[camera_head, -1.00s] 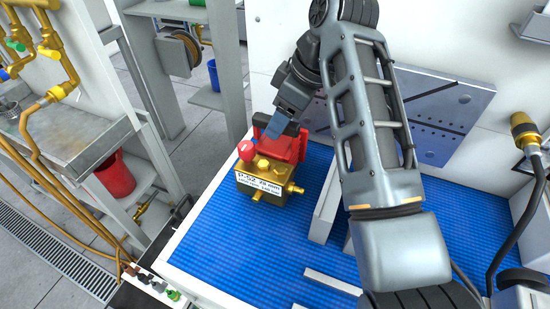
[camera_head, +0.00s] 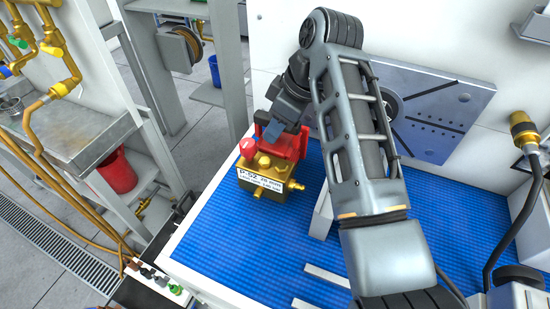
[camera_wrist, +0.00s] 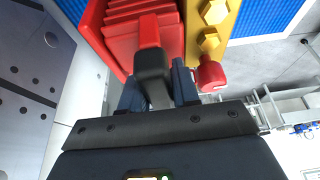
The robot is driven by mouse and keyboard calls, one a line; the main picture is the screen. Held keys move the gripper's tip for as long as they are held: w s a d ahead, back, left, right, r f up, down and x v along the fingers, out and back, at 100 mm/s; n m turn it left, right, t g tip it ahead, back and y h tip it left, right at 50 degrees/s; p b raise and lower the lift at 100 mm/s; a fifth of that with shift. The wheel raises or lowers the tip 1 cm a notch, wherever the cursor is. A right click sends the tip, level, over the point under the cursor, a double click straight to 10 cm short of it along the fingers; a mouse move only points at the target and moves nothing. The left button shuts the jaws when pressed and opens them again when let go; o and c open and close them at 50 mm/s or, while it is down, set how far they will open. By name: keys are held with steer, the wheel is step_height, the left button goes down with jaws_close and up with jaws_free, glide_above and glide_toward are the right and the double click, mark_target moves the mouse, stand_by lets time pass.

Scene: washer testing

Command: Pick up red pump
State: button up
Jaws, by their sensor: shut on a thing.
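The red pump (camera_head: 262,178) has a brass body with a white label reading P-52, a red ribbed motor and a round red knob. It is upright over the far left part of the blue mat; I cannot tell whether its base touches the mat. My gripper (camera_head: 273,133) is above its red rear part. In the wrist view, the blue fingers of my gripper (camera_wrist: 158,88) are shut around the dark and red handle on top of the pump (camera_wrist: 112,48). The pump's underside is hidden.
The blue ribbed mat (camera_head: 240,235) lies in a white-edged bench. White strips (camera_head: 327,277) lie on it, right of and in front of the pump. A grey metal plate (camera_head: 440,110) leans at the back. A brass-ended hose (camera_head: 525,130) hangs at the right.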

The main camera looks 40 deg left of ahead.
jaws_close()
stand_by(0.7)
steer(key=shift+w+a+r, duration=0.1)
steer(key=shift+r, duration=0.2)
steer(key=shift+r, duration=0.15)
